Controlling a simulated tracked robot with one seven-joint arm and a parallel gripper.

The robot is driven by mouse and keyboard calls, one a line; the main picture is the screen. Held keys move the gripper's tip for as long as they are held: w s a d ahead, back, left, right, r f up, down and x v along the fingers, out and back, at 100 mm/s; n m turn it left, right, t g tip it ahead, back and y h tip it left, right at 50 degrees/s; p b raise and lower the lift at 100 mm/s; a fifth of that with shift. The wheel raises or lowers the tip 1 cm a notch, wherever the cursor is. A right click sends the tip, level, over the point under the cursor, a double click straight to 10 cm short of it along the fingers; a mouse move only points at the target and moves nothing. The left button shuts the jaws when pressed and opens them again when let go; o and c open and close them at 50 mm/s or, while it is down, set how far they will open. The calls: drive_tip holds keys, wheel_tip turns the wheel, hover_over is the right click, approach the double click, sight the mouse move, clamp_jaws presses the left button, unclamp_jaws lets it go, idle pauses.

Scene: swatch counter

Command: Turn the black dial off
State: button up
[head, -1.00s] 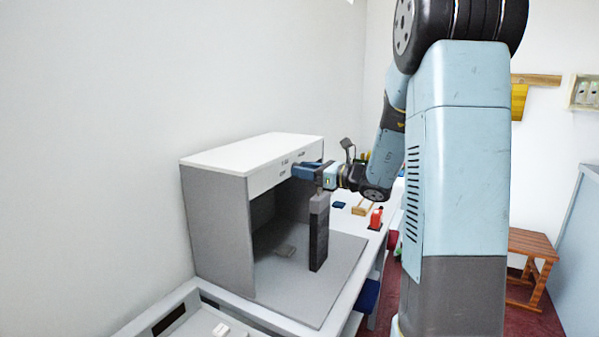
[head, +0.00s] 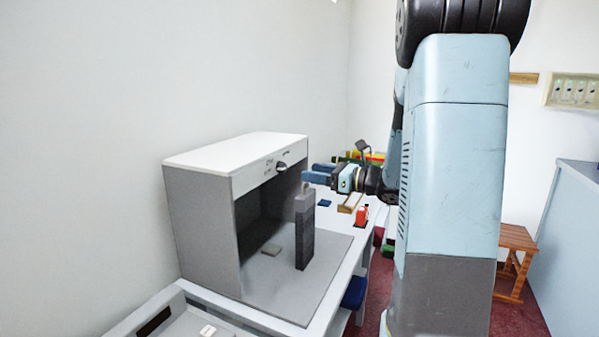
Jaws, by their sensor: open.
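The black dial (head: 281,167) is a small dark knob on the white front strip of the grey and white booth (head: 203,223). Small marks (head: 286,154) sit around it, too small to read, so I cannot tell its setting. My gripper (head: 314,172) has two blue fingers spread apart and empty. It is to the right of the dial, apart from it, with the fingertips pointing left toward the booth front.
A tall dark grey block stack (head: 305,232) stands on the grey mat (head: 318,297) in front of the booth, below my gripper. A red bottle-like item (head: 361,214), a wooden block (head: 350,203) and a small blue piece (head: 325,203) lie farther right on the counter.

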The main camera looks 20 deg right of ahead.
drive_tip(key=shift+v, duration=2.75)
drive_tip(key=shift+a, duration=0.1)
drive_tip(key=s+a+n+g+h, duration=0.3)
drive_tip(key=s+a+n+g, duration=0.6)
drive_tip(key=s+a+n, duration=0.5)
drive_tip(key=s+d+n+t+h, duration=0.1)
drive_tip(key=s+d+n+h, duration=0.1)
drive_tip(key=s+n+h, duration=0.7)
drive_tip(key=s+n, duration=0.1)
drive_tip(key=n, duration=0.2)
drive_tip(key=shift+s+d+r+n+t+h, duration=0.15)
drive_tip(key=shift+s+r+n+t+h, duration=0.1)
drive_tip(key=shift+n+t+h, duration=0.15)
